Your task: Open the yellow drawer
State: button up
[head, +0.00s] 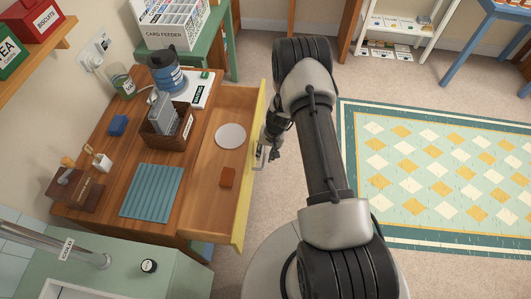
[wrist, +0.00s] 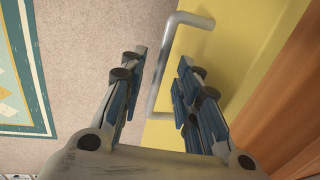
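The yellow drawer (head: 248,190) stands pulled well out of the wooden desk, its inside showing from above. A pale round disc (head: 230,136) and a small orange-brown block (head: 227,177) lie in it. Its metal handle (head: 259,160) is on the outer face of the yellow front. My gripper (head: 272,148) is beside the handle, partly hidden by my arm. In the wrist view my gripper (wrist: 158,100) is open, with the grey handle (wrist: 164,62) between its fingers. A gap shows between the left finger and the handle bar; contact on the right is unclear.
A green counter (head: 140,255) is at lower left. A patterned rug (head: 430,175) lies on open floor at right.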

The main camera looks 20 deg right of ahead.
notch_tip(320, 180, up, 12)
jog(key=s+d, duration=0.1)
jog(key=d, duration=0.1)
jog(key=shift+f, duration=0.1)
dwell(0.5)
jog(key=s+a+r+n+t, duration=0.1)
jog(key=s+a+r, duration=0.2)
jog(key=r, duration=0.9)
jog(key=s+a+r+n, duration=0.2)
jog(key=a+r, duration=0.2)
jog(key=r, duration=0.8)
jog(key=s+a+r+n+t+h, duration=0.1)
jog(key=s+r, duration=0.5)
jog(key=s, duration=0.5)
jog(key=s+a+r+n+t+h, duration=0.1)
jog(key=s+a+r, duration=0.1)
jog(key=s+r, duration=0.4)
jog(key=s, duration=0.5)
jog(key=shift+a+n+t, duration=0.3)
jog(key=shift+n, duration=0.1)
